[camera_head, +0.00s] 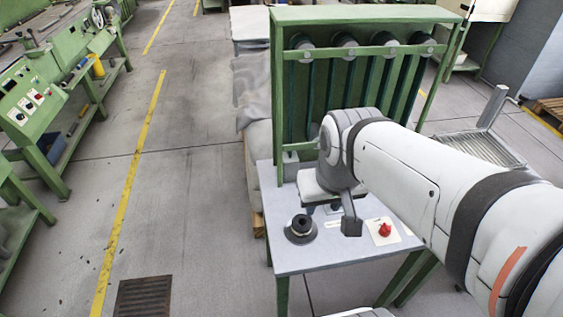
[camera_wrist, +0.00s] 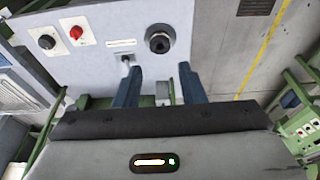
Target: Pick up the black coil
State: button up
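The black coil (camera_head: 301,229) sits on the front left part of the grey tabletop (camera_head: 290,262). It looks like a short dark cylinder with a hole, on a wider round base. In the wrist view the coil (camera_wrist: 159,40) is at the upper middle, just beyond and between my fingertips. My gripper (camera_head: 322,208) is above the tabletop, behind and right of the coil, and partly hidden by my wrist. In the wrist view my gripper (camera_wrist: 160,72) has its two blue fingers apart with nothing held between them.
A red knob (camera_head: 384,229) on a white plate is right of the coil. The wrist view also shows a black knob (camera_wrist: 46,41) beside it. A green frame (camera_head: 368,14) with dark vertical parts stands at the table's back.

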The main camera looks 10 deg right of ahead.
jog(key=shift+o, duration=0.6)
jog(key=shift+d, duration=0.1)
jog(key=shift+o, duration=0.8)
jog(key=shift+w+f, duration=0.15)
jog(key=shift+w, duration=0.1)
jog(key=o, duration=0.7)
jog(key=shift+g, duration=0.9)
jog(key=w+f, duration=0.5)
jog(key=w+d+f, duration=0.1)
jog(key=w+f, duration=0.2)
jog(key=shift+w+f, duration=0.2)
jog(key=shift+f, duration=0.05)
jog(key=shift+c, duration=0.2)
jog(key=g, duration=0.1)
send_near(302, 222)
jog(key=shift+s+d+f, duration=0.1)
jog(key=shift+s+f, duration=0.05)
jog(key=shift+s, duration=0.3)
jog(key=shift+s+d+f, duration=0.1)
jog(key=shift+s+f, duration=0.05)
jog(key=shift+s, duration=0.3)
notch_tip(302, 222, down, 3)
jog(key=shift+w+f, duration=0.1)
jog(key=f, duration=0.3)
jog(key=f+p, duration=0.1)
jog(key=shift+w+a+f, duration=0.2)
jog(key=shift+w+a, duration=0.15)
jog(key=shift+a, duration=0.05)
jog(key=shift+f, duration=0.5)
